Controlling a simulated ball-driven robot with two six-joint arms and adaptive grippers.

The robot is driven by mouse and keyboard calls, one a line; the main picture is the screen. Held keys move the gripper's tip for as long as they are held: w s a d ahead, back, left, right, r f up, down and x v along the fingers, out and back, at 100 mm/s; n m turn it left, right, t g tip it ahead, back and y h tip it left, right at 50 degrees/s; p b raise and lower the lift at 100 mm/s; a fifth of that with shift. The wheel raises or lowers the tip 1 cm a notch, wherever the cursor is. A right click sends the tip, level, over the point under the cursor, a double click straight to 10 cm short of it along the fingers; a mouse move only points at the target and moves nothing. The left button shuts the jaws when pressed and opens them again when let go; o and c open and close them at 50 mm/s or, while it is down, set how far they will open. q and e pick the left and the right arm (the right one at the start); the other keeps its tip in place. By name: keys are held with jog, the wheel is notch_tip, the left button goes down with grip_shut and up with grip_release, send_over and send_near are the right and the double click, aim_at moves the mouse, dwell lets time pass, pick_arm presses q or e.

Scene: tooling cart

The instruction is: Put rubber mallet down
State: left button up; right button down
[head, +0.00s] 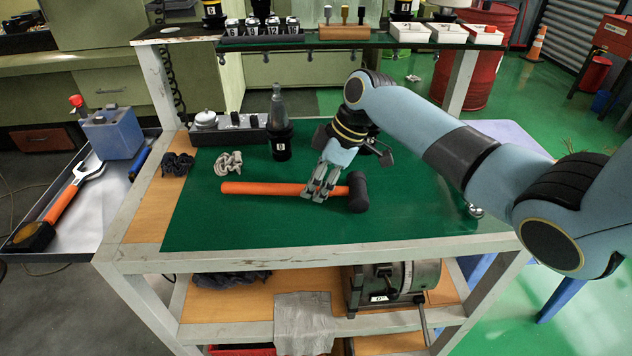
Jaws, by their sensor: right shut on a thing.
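The rubber mallet (262,188) has an orange handle and a black head (357,192). It lies level, its handle pointing left and its head right, on or just over the green mat (240,231) of the cart's top. I cannot tell whether it touches the mat. My right gripper (318,192) comes down from behind and is shut on the handle close to the head. The fingers hide a short stretch of the handle. My left gripper is not in view.
Behind the mallet stand a black tool holder (280,140) and a dark block with parts (228,130). A raised shelf (300,42) spans the back. The mat's front is clear. A side tray (85,220) holds a wrench.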

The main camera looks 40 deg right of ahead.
jog(key=c, duration=1)
grip_release()
jog(key=v, duration=1.2)
jog(key=shift+s+a+f, duration=0.1)
